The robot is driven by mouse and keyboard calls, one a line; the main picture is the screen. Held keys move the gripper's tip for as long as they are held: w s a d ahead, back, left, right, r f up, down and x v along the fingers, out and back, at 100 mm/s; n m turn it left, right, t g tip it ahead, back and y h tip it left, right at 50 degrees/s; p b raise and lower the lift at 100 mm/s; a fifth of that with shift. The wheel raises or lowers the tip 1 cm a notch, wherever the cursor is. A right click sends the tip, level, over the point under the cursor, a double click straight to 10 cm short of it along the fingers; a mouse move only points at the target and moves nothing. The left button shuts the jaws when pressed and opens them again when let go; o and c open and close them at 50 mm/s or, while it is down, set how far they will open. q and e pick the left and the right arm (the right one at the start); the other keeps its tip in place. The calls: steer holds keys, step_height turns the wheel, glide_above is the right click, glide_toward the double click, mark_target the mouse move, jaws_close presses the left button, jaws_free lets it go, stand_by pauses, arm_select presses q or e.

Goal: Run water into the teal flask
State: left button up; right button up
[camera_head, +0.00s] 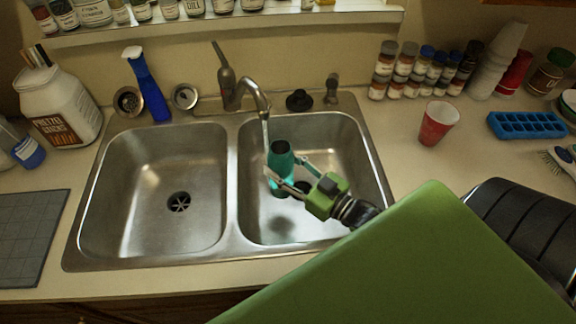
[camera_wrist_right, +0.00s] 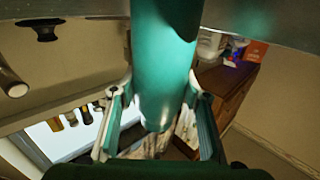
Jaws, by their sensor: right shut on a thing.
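The teal flask (camera_head: 281,160) stands roughly upright, dark mouth up, in or just above the right basin (camera_head: 345,160). My right gripper (camera_head: 283,178) is shut on it, one finger on each side. In the right wrist view the flask (camera_wrist_right: 165,60) fills the space between the fingers (camera_wrist_right: 152,115). The faucet (camera_head: 252,90) arches over the right basin, its lever pointing up. A thin pale stream (camera_head: 266,135) appears to fall from the spout, just left of the flask's mouth. I cannot tell whether any enters it. My left gripper is out of view.
The left basin (camera_head: 160,185) is empty. A red cup (camera_head: 437,122), spice jars (camera_head: 405,70) and a blue ice tray (camera_head: 527,124) stand to the right.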

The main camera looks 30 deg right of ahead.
steer(key=w+d+f+b, duration=0.1)
steer(key=w+f+b, duration=0.1)
steer(key=w+b, duration=0.3)
steer(key=shift+w+f, duration=0.15)
steer(key=shift+w, duration=2.15)
steer(key=shift+s+a+p, duration=1.3)
steer(key=shift+s+a, duration=0.55)
steer(key=shift+a, duration=0.1)
steer(key=r+p, duration=0.1)
steer(key=p, duration=0.1)
steer(key=s+a+r+p, duration=0.1)
steer(key=r+p, duration=0.1)
steer(key=s+a+r+p, duration=0.1)
steer(key=r, duration=0.1)
steer(key=shift+p, duration=0.4)
